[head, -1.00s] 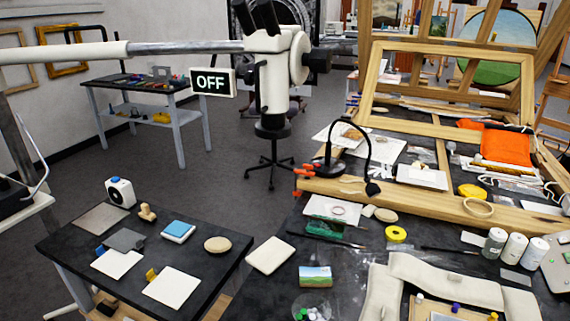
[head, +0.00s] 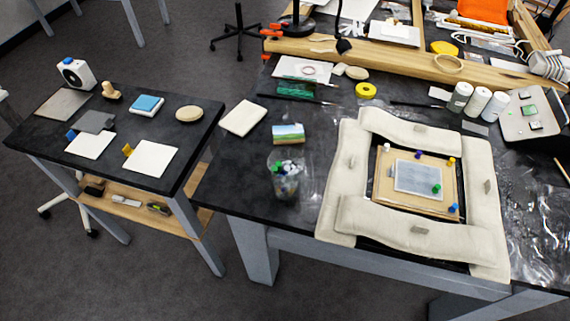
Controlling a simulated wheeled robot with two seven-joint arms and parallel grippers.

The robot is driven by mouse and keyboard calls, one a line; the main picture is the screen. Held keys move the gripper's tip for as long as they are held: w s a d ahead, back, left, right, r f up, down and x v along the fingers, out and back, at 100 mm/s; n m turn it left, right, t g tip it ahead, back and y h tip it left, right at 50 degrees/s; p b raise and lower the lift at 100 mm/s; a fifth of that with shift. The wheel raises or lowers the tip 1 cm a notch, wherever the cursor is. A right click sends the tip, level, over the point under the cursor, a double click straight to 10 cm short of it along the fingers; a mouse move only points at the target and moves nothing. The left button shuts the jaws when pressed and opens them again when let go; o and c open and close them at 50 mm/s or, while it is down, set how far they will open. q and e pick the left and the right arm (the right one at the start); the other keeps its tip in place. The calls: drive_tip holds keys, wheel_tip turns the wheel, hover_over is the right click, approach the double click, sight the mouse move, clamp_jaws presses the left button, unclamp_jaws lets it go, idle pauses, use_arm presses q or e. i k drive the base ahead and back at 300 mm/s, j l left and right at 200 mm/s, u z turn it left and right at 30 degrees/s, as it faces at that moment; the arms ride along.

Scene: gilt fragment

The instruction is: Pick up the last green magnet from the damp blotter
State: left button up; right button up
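A small green magnet (head: 437,188) sits at the lower right corner of a pale grey sheet (head: 415,178), which looks like the blotter. The sheet lies on a tan board (head: 395,196) ringed by cream padded cushions (head: 345,190) on the dark table. Around the sheet stand a white magnet (head: 387,148), a purple one (head: 418,154), a yellow one (head: 452,161) and a blue one (head: 453,208). A clear jar (head: 285,184) left of the cushions holds green and white pieces. Neither of my grippers is in view.
A small landscape picture (head: 288,133) stands behind the jar. White bottles (head: 477,104) and a grey tray (head: 533,113) are at the right. A lower side table (head: 60,138) with cards and tools stands left, with a gap between the tables.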

sight(437, 186)
drive_tip(key=z, duration=1.3)
drive_tip(key=i+l+u, duration=0.15)
drive_tip(key=l+u, duration=0.25)
drive_tip(key=l, duration=0.5)
drive_tip(key=l+u, duration=0.35)
drive_tip(key=l, duration=0.5)
